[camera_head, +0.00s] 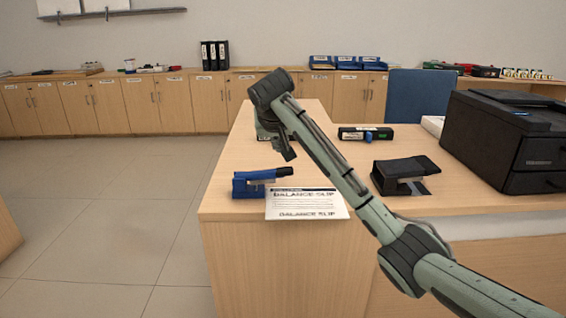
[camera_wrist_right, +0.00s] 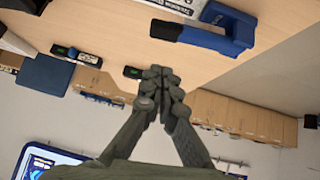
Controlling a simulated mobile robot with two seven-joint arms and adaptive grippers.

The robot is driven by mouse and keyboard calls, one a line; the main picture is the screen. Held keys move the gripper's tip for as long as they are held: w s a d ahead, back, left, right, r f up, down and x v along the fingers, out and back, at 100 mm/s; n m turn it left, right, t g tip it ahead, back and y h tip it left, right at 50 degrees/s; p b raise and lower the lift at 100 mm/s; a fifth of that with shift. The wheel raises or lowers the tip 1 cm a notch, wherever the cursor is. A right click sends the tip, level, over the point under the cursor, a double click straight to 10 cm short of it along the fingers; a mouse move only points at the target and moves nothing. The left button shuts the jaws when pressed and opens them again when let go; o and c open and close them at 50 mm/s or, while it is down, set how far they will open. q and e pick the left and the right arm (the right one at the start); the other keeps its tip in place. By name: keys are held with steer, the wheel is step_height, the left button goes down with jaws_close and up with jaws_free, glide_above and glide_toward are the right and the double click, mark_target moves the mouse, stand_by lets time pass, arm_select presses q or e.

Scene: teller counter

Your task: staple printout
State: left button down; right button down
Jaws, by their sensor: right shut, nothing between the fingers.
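A blue stapler (camera_head: 250,190) with a black nose stands near the counter's front left corner; it also shows in the right wrist view (camera_wrist_right: 228,38). A white printout headed BALANCE SLIP (camera_head: 306,208) lies at the front edge, right of the stapler. Its far edge lies by the stapler's nose; I cannot tell whether it is between the jaws. Part of it shows at the top of the right wrist view (camera_wrist_right: 178,6). My right gripper (camera_head: 289,155) is above the counter behind the stapler, fingers pointing down. In the wrist view its fingertips (camera_wrist_right: 158,72) meet, empty and apart from the stapler. My left gripper is not visible.
A black tape dispenser (camera_head: 402,178) stands right of the printout, with a large black printer (camera_head: 510,140) further right. A small black and green device (camera_head: 365,134) lies behind. My right forearm crosses above the counter (camera_head: 228,160). A blue chair back (camera_head: 420,95) stands behind.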

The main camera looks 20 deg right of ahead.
mark_target(284, 168)
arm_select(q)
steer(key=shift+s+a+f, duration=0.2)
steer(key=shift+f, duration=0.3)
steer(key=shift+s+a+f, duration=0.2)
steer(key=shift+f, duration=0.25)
arm_select(e)
steer(key=shift+w+d+f, duration=0.2)
steer(key=shift+w+f, duration=0.15)
steer(key=shift+f, duration=0.7)
steer(key=shift+w+d+f, duration=0.25)
steer(key=shift+w+f, duration=0.05)
steer(key=shift+f, duration=0.7)
steer(key=shift+w+d+f, duration=0.2)
steer(key=shift+w+f, duration=0.15)
steer(key=shift+f, duration=0.7)
